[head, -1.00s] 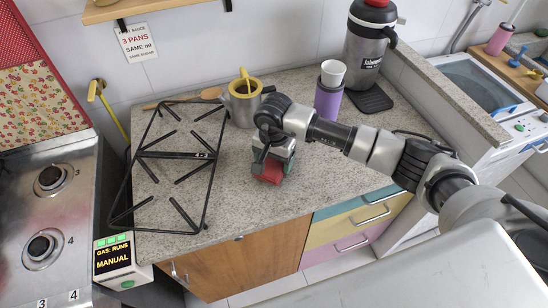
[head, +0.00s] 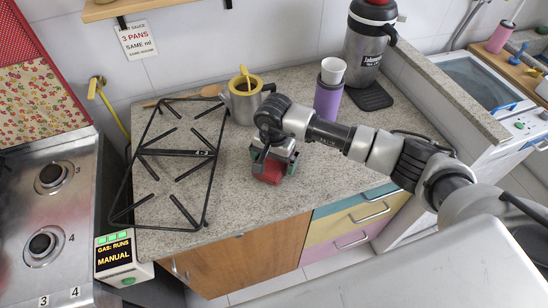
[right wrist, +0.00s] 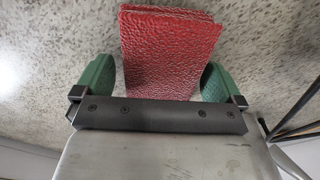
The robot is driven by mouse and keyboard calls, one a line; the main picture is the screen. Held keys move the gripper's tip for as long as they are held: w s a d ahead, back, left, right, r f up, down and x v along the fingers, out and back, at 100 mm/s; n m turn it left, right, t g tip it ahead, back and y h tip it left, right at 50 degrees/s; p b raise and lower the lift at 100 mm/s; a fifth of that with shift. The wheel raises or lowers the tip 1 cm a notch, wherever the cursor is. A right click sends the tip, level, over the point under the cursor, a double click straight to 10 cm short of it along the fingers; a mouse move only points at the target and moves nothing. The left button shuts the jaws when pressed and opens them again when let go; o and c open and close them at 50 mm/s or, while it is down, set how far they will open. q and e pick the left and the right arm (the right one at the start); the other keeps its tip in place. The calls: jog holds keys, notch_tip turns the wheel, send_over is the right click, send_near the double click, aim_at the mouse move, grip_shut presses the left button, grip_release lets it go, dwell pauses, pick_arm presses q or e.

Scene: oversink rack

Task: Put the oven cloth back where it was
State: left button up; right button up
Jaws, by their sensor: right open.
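The oven cloth is a folded red textured cloth (head: 270,172) lying on the speckled stone counter, right of the black pan grate. It also shows in the right wrist view (right wrist: 170,50), between the two green fingertips. My right gripper (head: 274,163) is low over the counter at the cloth, pointing down. In the right wrist view my right gripper (right wrist: 160,80) is open, with a finger on each side of the cloth and a small gap at each side. The gripper hides part of the cloth in the head view. My left gripper is not in view.
A black grate (head: 168,155) lies left of the gripper. A grey pot (head: 243,104) with a yellow rim stands behind. A purple cup holder (head: 328,96) and a large flask (head: 368,40) stand at the back right. The counter's front middle is clear.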

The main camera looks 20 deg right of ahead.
notch_tip(320, 180, up, 12)
jog(key=b, duration=0.3)
